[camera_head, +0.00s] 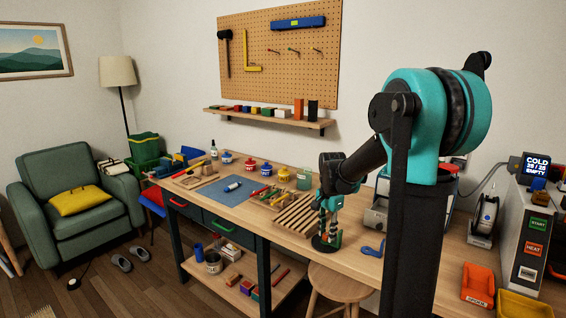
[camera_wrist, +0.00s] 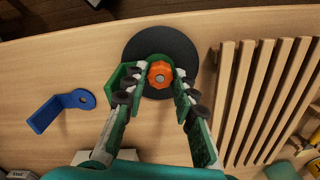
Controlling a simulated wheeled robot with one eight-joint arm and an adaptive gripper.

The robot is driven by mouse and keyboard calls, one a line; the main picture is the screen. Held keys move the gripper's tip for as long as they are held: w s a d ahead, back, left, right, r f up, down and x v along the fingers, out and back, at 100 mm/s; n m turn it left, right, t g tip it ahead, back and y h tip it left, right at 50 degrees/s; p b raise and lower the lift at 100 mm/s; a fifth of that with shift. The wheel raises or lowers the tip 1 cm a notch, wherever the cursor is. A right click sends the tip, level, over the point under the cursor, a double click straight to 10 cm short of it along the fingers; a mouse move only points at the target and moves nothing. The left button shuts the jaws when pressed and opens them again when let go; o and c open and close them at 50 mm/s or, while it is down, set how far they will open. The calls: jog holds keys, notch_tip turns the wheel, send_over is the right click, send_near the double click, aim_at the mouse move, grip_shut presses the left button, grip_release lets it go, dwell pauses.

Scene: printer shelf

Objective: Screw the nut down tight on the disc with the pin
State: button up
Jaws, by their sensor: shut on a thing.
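The black disc (camera_wrist: 183,47) lies flat on the wooden bench in the wrist view. In the head view the disc (camera_head: 321,246) is partly hidden under my gripper (camera_head: 329,228). The orange lobed nut (camera_wrist: 153,70) sits over the disc, with the grey tip of the pin (camera_wrist: 160,78) in its middle hole. My gripper (camera_wrist: 157,80) points down at the disc, with its green fingers on both sides of the nut, shut on it. Green also shows behind the nut. I cannot tell how far the nut sits above the disc.
A blue bracket (camera_wrist: 62,108) lies on the bench near the disc. It also shows in the head view (camera_head: 373,250). A slatted wooden rack (camera_wrist: 263,90) stands close on the disc's other side. A blue mat (camera_head: 217,190) lies further left. A stool (camera_head: 340,285) stands before the bench.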

jog(key=m, duration=0.3)
jog(key=shift+m, duration=0.4)
jog(key=m, duration=0.3)
jog(key=shift+m, duration=0.3)
jog(key=o, duration=0.6)
jog(key=shift+c, duration=0.2)
